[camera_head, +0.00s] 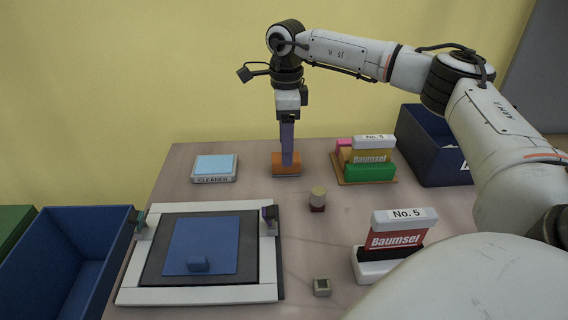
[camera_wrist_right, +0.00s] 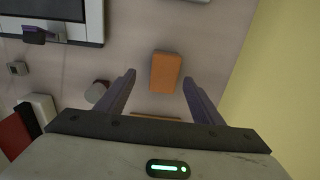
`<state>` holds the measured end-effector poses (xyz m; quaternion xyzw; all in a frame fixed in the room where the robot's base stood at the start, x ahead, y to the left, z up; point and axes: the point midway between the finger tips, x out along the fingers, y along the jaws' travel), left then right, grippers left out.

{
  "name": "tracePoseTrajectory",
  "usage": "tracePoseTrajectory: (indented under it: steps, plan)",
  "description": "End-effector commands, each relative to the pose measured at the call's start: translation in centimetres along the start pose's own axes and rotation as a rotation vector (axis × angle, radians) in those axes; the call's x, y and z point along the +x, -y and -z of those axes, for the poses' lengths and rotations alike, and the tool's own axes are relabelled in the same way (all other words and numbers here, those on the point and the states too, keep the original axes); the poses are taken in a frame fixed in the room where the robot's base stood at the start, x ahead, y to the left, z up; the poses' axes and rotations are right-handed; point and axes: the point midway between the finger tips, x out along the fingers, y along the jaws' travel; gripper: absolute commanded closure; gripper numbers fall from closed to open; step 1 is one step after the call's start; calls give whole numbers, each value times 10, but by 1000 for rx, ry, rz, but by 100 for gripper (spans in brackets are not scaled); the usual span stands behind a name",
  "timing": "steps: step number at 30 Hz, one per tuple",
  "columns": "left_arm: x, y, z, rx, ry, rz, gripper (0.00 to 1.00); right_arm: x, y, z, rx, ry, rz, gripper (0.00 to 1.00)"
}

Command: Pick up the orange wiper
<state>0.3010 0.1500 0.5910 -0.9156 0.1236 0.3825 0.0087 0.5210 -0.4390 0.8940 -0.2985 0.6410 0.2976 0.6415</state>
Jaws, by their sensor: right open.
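The orange wiper (camera_head: 287,169) lies on the table at the back centre, just under my right gripper (camera_head: 288,158) in the head view. In the right wrist view the orange wiper (camera_wrist_right: 165,71) is a plain orange block, ahead of and between the two purple fingers. My right gripper (camera_wrist_right: 158,82) is open and empty, pointing down, with the fingers apart on either side. From the head view I cannot tell whether the fingertips touch the wiper. My left gripper is not in view.
A cleaner box (camera_head: 214,168) with a light blue top stands left of the wiper. A small round jar (camera_head: 318,199) is in front, and an orange tray (camera_head: 391,178) with coloured blocks is to the right. The white lightbox frame (camera_head: 200,295) fills the front left. Blue bins (camera_head: 65,225) flank the table.

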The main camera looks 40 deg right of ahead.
Motion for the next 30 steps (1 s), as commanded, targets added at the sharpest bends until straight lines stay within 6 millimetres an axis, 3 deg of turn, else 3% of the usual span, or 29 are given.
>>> tracePoseTrajectory:
  steps: [12,21,30]
  plan:
    - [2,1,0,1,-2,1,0,50,7,-4,-1,-1,-1,39]
    - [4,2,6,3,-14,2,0,56,7,-4,-1,0,-1,39]
    - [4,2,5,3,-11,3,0,55,7,-5,-1,1,0,85]
